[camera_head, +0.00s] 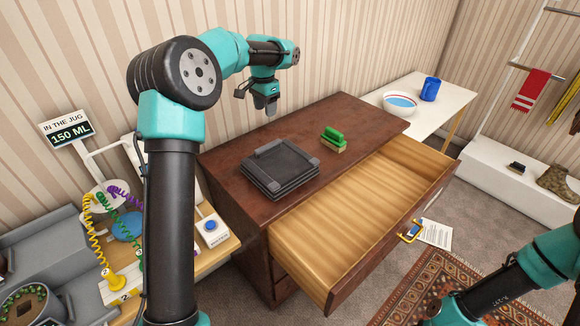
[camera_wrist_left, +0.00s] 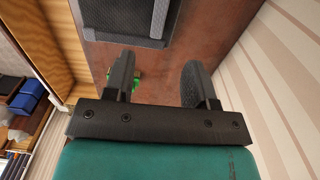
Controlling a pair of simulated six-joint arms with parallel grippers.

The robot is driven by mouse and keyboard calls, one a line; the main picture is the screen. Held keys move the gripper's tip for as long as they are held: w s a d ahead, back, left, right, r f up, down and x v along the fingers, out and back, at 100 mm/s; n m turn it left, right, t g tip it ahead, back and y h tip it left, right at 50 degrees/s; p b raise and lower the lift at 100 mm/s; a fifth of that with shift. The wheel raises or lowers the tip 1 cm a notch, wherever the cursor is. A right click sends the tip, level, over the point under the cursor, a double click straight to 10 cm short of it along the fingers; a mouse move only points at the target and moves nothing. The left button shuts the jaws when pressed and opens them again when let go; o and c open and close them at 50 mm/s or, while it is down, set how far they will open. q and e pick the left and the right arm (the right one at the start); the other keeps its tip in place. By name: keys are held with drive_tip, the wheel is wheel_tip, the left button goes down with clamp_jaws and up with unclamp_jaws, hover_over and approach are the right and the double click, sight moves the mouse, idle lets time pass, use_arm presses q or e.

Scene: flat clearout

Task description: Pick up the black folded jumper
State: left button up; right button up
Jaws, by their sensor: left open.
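The black folded jumper (camera_head: 279,168) lies flat as a square stack on top of the brown chest of drawers (camera_head: 228,187). My left gripper (camera_head: 267,108) is above the back of the chest, behind the jumper and apart from it. In the left wrist view the gripper (camera_wrist_left: 158,85) is open with nothing between its fingers. The jumper (camera_wrist_left: 128,22) shows at the top of that view, beyond the fingertips and cut off by the edge. Part of my right arm shows at the lower right of the head view; its gripper is out of view.
A green brush (camera_head: 333,137) stands on the chest close to the jumper's right. The top drawer (camera_head: 350,215) is pulled open and looks empty. A white table (camera_head: 440,95) with a bowl (camera_head: 399,103) and a blue jug (camera_head: 430,89) stands behind right.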

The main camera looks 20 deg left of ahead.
sight(268, 146)
use_arm(q)
drive_tip(key=shift+a, duration=0.15)
wheel_tip(268, 146, down, 12)
drive_tip(key=shift+f, duration=0.1)
idle(0.6)
drive_tip(key=shift+w+f, duration=0.15)
drive_tip(key=shift+f, duration=2.4)
clamp_jaws()
